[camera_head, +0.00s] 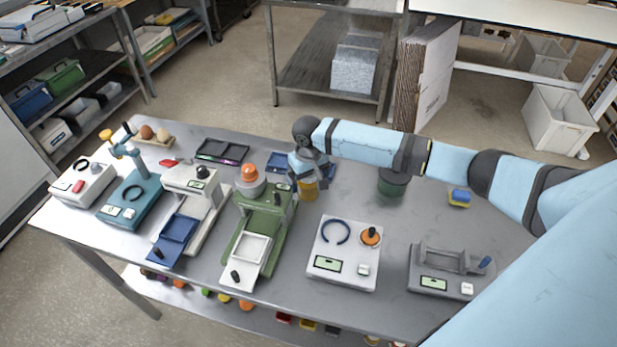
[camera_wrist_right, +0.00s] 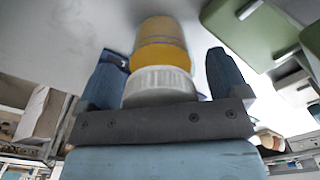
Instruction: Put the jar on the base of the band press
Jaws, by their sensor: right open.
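The jar (camera_head: 308,189), amber-yellow, stands near the middle of the grey table. My right gripper (camera_head: 305,172) is above and around its top and hides part of it. In the right wrist view the jar (camera_wrist_right: 160,52) has a yellow body and a white ribbed lid. There it sits between the two fingers of my open right gripper (camera_wrist_right: 163,75). Several stations stand on the table; I cannot tell for sure which is the band press. The teal one (camera_head: 117,214) has a dark ring on its base and an upright arm with a yellow top. My left gripper is out of view.
A green station (camera_head: 238,262) with an orange dome (camera_head: 249,173) stands left of the jar. A white station (camera_head: 345,276) with a dark ring stands in front. A dark green round container (camera_head: 392,183) and a blue-yellow block (camera_head: 459,198) are to the right.

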